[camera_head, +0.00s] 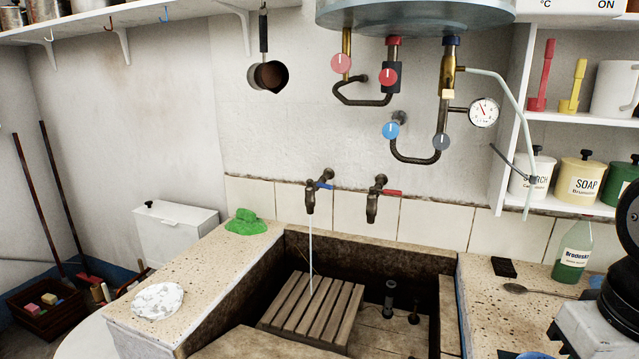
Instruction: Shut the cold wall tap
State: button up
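The cold wall tap (310,197) with a blue lever (323,185) sticks out of the tiled wall above the left part of the stone trough (400,250). A thin white stream of water (310,250) runs from its spout down onto the wooden slatted rack (312,310). A second wall tap (372,207) with a red lever (391,192) is to its right, and no stream shows under it. Part of my arm shows at the right edge, well apart from both taps. My gripper's fingers do not show.
Pipes with red, blue and grey knobs (391,130) and a gauge (484,112) hang above the taps under a boiler (415,14). A green cloth (245,222) lies on the left ledge. A green bottle (573,251) and a spoon (535,290) are on the right ledge.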

aim_at(309, 182)
jog(key=u, duration=2.35)
jog(key=i, duration=0.65)
jog(key=z, duration=2.05)
